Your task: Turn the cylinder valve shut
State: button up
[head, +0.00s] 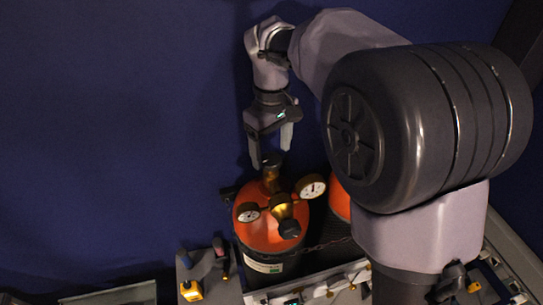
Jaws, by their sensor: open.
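The gas cylinder (258,228) stands upright in the lower middle of the head view, with an orange shoulder and a dark body. Its valve has a brass stem with a dark knob (272,160) on top. My gripper (271,150) points down just above the valve, with its two fingers apart on either side of the knob. I cannot tell whether a finger touches the knob. A regulator (283,210) with two round gauges sits on the near side of the valve.
A second orange cylinder (339,200) stands to the right, partly hidden by my arm. A chain (325,246) crosses in front of the cylinders. Hand tools and a yellow device (191,290) lie at lower left. A dark blue wall (110,130) fills the background.

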jog(key=shift+f, duration=0.9)
jog(key=c, duration=1.4)
jog(key=shift+o, duration=0.2)
